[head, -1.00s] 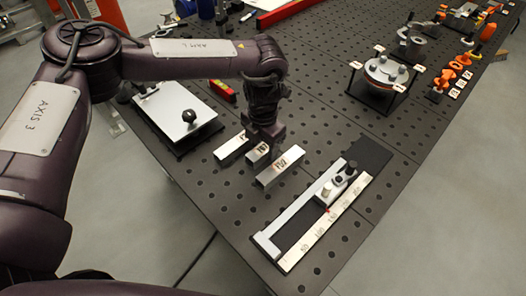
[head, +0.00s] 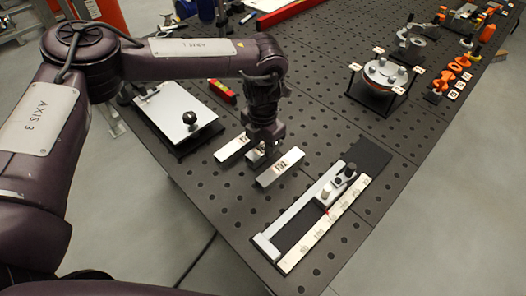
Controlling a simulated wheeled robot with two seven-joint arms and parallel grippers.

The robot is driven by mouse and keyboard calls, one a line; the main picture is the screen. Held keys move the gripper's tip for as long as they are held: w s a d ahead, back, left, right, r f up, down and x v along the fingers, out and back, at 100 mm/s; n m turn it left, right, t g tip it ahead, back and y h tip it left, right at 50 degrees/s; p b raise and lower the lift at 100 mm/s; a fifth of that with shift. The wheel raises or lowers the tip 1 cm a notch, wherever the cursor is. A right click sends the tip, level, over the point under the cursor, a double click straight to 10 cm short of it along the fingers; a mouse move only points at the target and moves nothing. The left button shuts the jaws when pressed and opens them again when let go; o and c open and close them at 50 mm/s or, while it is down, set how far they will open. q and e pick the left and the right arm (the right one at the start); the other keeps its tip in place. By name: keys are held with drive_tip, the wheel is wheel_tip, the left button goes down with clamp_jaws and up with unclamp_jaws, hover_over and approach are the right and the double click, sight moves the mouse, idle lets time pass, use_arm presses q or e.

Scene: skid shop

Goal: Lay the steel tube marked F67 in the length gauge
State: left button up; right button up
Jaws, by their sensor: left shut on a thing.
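Several short square steel tubes lie side by side near the table's left edge. The left tube (head: 232,150) and the right tube (head: 280,167) show plainly. A middle tube (head: 252,156) is mostly hidden under my left gripper (head: 263,149). The tubes bear dark markings too small to read surely, so I cannot tell which is F67. My left gripper points down and is shut on the middle tube, between the other two. The length gauge (head: 270,246), with a silver rail, a scale strip and a knobbed stop block (head: 338,187), lies to the right, its channel empty. My right gripper is not in view.
A silver plate with a black knob (head: 178,116) lies left of the tubes. A red and yellow level (head: 222,91) lies behind them. A round fixture (head: 385,72) and orange clamps (head: 461,65) stand farther back. The perforated tabletop (head: 330,120) is clear between.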

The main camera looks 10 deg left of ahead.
sight(263, 148)
use_arm(q)
drive_tip(key=shift+r+p, duration=1.6)
drive_tip(key=shift+r, duration=1)
